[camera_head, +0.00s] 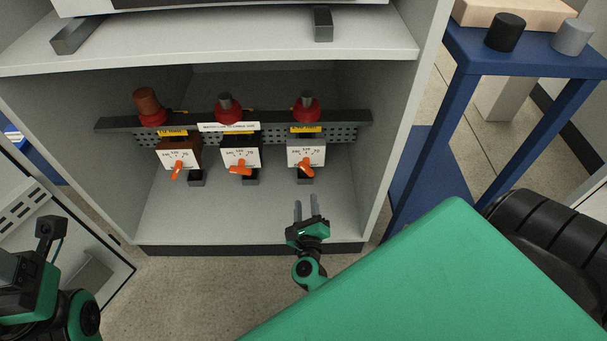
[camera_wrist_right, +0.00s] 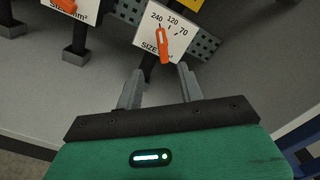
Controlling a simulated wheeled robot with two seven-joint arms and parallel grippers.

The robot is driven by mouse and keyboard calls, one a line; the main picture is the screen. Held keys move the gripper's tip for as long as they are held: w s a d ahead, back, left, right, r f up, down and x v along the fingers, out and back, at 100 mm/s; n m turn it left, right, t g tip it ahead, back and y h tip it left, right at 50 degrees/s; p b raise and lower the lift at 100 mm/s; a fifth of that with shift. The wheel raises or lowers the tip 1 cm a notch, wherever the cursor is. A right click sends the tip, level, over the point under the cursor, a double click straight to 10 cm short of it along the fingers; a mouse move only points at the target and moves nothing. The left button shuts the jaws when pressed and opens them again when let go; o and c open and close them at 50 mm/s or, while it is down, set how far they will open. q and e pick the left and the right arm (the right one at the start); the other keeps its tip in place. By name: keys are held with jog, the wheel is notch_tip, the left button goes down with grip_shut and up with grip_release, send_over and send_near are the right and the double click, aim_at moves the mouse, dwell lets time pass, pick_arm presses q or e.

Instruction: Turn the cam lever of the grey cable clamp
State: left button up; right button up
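Three cable clamps hang in a row on a perforated rail in the open cabinet, each with a white dial plate and an orange lever. The right clamp (camera_head: 306,155) has a grey stub above a red ring; its orange lever (camera_head: 307,171) tilts down and right. This lever also shows in the right wrist view (camera_wrist_right: 164,46). The middle clamp (camera_head: 240,157) also has a greyish stub; the left clamp (camera_head: 177,158) is brown. My right gripper (camera_head: 306,207) is open and empty, below and in front of the right clamp. My left gripper (camera_head: 49,230) is at the lower left, fingers unclear.
The cabinet floor (camera_head: 220,220) below the clamps is clear. A shelf (camera_head: 230,52) overhangs the row, and the right side wall (camera_head: 400,110) stands beside it. A blue table (camera_head: 550,52) holds a black and a grey cylinder. An open door stands at the left.

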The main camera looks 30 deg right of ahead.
aim_at(305, 171)
jog(key=shift+m, duration=0.3)
jog(key=b+x, duration=0.2)
jog(key=x, duration=1.2)
jog(key=shift+s+d+r+b, duration=0.1)
jog(key=shift+d+b, duration=0.05)
jog(key=shift+b, duration=0.15)
grip_shut()
